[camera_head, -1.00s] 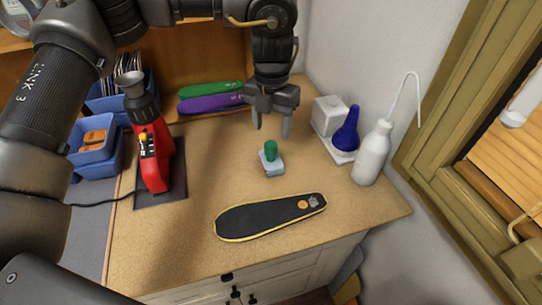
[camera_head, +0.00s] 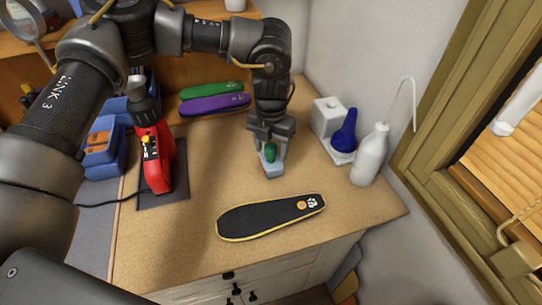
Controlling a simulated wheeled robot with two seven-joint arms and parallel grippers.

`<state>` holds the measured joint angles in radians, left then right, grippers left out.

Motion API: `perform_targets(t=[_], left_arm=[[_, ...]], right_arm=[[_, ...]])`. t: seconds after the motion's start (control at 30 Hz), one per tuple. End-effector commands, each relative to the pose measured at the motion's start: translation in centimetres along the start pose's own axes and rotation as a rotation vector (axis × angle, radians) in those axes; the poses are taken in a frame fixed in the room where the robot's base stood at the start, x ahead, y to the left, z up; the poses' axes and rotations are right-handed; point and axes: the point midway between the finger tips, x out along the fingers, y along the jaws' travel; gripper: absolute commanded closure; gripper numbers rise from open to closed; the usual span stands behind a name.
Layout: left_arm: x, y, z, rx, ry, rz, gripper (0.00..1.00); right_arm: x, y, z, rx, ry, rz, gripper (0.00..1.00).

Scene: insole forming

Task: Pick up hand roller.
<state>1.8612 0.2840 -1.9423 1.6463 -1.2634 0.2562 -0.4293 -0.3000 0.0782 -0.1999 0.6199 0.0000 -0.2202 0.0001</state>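The hand roller (camera_head: 271,156) stands on the worktable, with a green upper part and a pale grey-blue base. My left gripper (camera_head: 271,154) points down from above, and its two fingers are on either side of the green part. The fingers look apart, with the green part showing between them. I cannot tell whether they touch it. The base of the roller still rests on the table. My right gripper is not in view.
A black insole (camera_head: 270,216) lies in front on the table (camera_head: 200,240). A red heat tool (camera_head: 152,160) stands at the left. A white bottle (camera_head: 371,156) and a blue bulb (camera_head: 344,131) stand at the right. Green (camera_head: 211,90) and purple (camera_head: 214,104) insoles lie at the back.

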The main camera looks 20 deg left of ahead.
Motion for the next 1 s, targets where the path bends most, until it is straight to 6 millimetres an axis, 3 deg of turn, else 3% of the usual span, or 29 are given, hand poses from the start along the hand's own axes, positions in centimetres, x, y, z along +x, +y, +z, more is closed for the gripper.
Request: perform_targets(t=[0.03,0.43,0.77,1.0], left_arm=[[0.0,0.0,0.0,0.000,0.000,0.000,0.49],[0.0,0.0,0.0,0.000,0.000,0.000,1.00],[-0.3,0.0,0.1,0.000,-0.001,-0.001,1.00],[-2.6,-0.1,0.1,0.001,-0.005,-0.002,1.00]], right_arm=[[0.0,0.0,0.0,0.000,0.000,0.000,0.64],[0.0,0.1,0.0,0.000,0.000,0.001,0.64],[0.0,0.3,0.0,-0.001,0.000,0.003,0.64],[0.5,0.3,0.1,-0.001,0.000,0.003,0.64]])
